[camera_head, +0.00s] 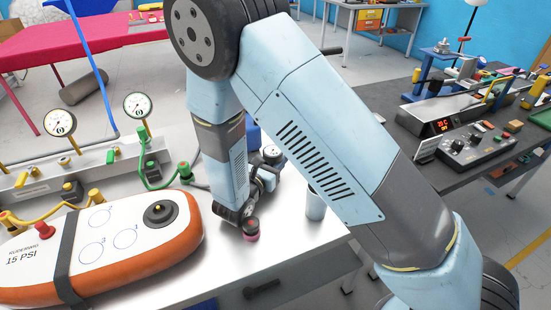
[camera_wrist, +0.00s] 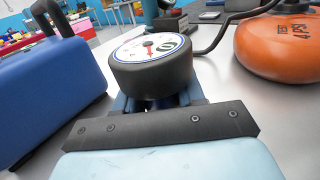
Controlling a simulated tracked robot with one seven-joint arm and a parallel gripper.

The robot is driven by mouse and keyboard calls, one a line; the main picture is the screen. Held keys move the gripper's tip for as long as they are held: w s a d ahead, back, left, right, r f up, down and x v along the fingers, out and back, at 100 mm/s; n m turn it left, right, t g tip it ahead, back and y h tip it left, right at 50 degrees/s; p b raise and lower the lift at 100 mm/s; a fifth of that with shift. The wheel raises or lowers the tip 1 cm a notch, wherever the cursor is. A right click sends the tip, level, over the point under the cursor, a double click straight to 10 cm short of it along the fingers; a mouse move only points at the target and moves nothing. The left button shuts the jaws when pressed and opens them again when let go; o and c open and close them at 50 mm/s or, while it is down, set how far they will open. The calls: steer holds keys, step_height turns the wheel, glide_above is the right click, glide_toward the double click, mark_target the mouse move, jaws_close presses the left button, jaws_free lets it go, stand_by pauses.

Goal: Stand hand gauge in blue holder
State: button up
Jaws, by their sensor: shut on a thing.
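The hand gauge (camera_wrist: 152,50), a round black gauge with a white dial and red needle, sits between the fingers of my gripper (camera_wrist: 155,100) in the wrist view. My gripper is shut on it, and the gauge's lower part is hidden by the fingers. In the head view my gripper (camera_head: 262,182) is low over the metal table, partly hidden by my arm, with a small white dial (camera_head: 272,152) at it. A blue box-like thing with a black handle (camera_wrist: 48,90) stands left of the gauge in the wrist view. I cannot tell whether it is the blue holder.
An orange-and-white inflatable board (camera_head: 110,255) lies at the left of the table (camera_head: 300,245). It carries a black valve (camera_head: 160,212). A grey cup (camera_head: 315,205) stands right of my gripper. Gauges on a manifold (camera_head: 85,165) stand behind the board.

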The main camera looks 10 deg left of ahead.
mark_target(276, 148)
steer(key=shift+f, duration=0.3)
steer(key=o, duration=1.2)
steer(key=shift+r, duration=4.2)
